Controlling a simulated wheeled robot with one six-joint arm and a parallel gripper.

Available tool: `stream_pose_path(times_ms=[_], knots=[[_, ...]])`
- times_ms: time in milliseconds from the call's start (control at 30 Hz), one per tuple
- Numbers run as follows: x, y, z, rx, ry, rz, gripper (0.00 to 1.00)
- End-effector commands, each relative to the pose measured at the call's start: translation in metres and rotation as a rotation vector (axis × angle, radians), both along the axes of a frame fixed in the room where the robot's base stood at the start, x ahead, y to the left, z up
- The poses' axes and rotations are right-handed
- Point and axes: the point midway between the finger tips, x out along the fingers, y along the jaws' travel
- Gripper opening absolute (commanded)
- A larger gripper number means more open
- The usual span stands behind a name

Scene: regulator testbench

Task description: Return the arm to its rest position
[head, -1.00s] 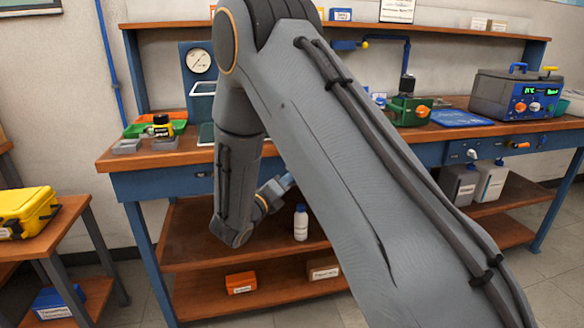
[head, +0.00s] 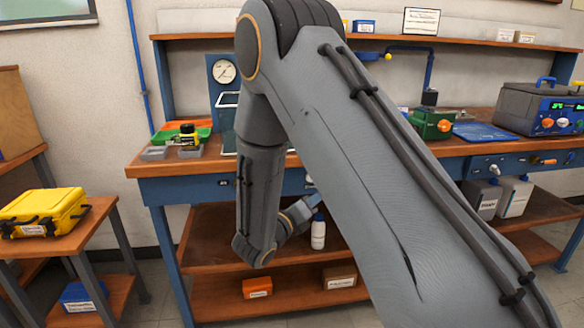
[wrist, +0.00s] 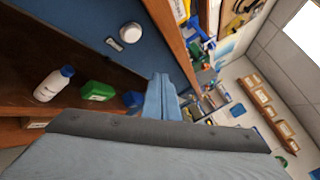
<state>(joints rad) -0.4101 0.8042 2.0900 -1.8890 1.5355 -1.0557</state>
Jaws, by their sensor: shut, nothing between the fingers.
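My arm fills the middle of the head view, bent down at the elbow in front of the workbench (head: 200,187). In the wrist view my gripper (wrist: 163,82) shows as light blue fingers close together, shut with nothing between them. It is in front of the bench's blue front panel. In the head view its end (head: 312,200) is partly hidden behind my arm, beside a white bottle (head: 318,232) on the shelf under the bench.
A yellow case (head: 42,212) stands on a side table at left. A green valve block (head: 432,124) and a grey test unit (head: 540,108) stand on the bench. An orange box (head: 257,288) is on the bottom shelf. Floor shows between side table and bench.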

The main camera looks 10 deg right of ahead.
Motion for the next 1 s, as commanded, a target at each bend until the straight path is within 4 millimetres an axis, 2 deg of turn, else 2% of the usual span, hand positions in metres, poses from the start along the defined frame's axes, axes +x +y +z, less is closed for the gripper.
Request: stream_pose_path(times_ms=[67, 167, 200, 300, 400, 500, 600, 700, 800, 900, 1000], knots=[[-0.018, -0.024, 0.011, 0.079, -0.017, -0.084, 0.0], [-0.06, -0.063, 0.021, 0.251, -0.068, -0.263, 0.0], [-0.083, -0.079, 0.024, 0.335, -0.1, -0.351, 0.0], [-0.143, -0.105, 0.027, 0.55, -0.208, -0.584, 0.0], [-0.2, -0.113, 0.028, 0.753, -0.349, -0.82, 0.0], [-0.25, -0.106, 0.03, 0.944, -0.521, -1.061, 0.0], [-0.29, -0.087, 0.033, 1.121, -0.725, -1.305, 0.0], [-0.316, -0.061, 0.041, 1.272, -0.957, -1.547, 0.0], [-0.329, -0.036, 0.052, 1.388, -1.195, -1.774, 0.0], [-0.331, -0.017, 0.065, 1.464, -1.407, -1.956, 0.0], [-0.33, -0.006, 0.074, 1.501, -1.563, -2.083, 0.0]])
